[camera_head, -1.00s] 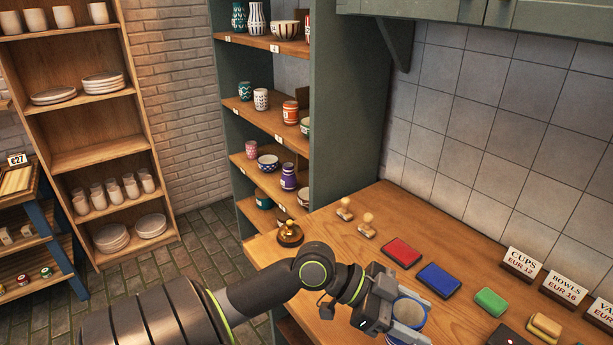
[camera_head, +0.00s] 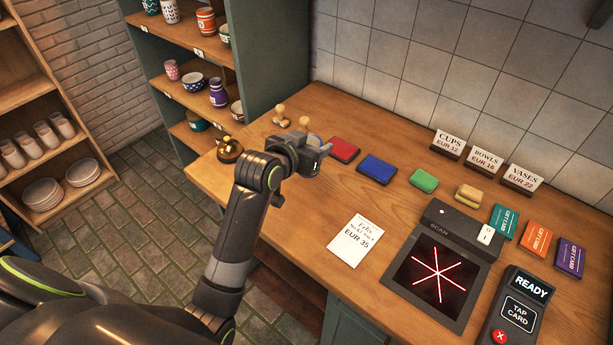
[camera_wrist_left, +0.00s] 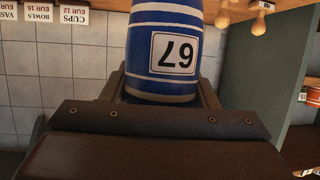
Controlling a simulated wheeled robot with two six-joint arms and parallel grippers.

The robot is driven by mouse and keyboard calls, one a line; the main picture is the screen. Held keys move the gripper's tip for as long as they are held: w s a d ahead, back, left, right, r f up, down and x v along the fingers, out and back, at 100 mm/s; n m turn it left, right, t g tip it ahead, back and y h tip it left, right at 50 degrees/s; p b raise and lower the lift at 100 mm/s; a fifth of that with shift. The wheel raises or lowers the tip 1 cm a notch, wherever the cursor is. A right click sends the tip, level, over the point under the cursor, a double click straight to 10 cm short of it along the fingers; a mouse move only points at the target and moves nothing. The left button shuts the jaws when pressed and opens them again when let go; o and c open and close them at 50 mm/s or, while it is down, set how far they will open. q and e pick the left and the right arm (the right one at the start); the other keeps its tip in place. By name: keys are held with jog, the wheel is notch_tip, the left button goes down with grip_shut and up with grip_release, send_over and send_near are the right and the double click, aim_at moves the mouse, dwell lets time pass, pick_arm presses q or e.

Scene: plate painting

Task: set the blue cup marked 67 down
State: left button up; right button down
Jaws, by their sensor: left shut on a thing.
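The blue cup marked 67 (camera_wrist_left: 163,83) fills the upper middle of the left wrist view. It has blue and white bands, and its label reads upside down there. My left gripper (camera_wrist_left: 163,93) is shut on it, with a finger on each side. In the head view, my left gripper (camera_head: 310,140) is over the back left part of the wooden counter (camera_head: 290,225), near the stamps. There the cup is almost wholly hidden behind the gripper. I cannot tell whether it touches the counter. My right gripper is not in view.
A brass bell (camera_head: 229,151) and wooden stamps (camera_head: 281,117) stand close to the gripper. Red (camera_head: 344,149) and blue (camera_head: 377,169) pads lie to its right. A paper slip (camera_head: 356,240) and a scanner (camera_head: 437,270) lie nearer. Bare counter shows left of the slip.

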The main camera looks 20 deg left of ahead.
pick_arm(q)
jog(key=shift+w+d+r+n+y, duration=0.2)
jog(key=shift+w+d+n+y, duration=0.1)
jog(key=shift+w+d+y, duration=0.25)
jog(key=shift+w+d+f, duration=0.1)
jog(key=shift+w+f, duration=0.05)
jog(key=shift+f, duration=0.1)
notch_tip(320, 180, down, 9)
jog(key=shift+f+p, duration=0.1)
jog(key=shift+p, duration=0.55)
jog(key=shift+f, duration=0.15)
jog(key=shift+f, duration=0.15)
jog(key=o, duration=1.1)
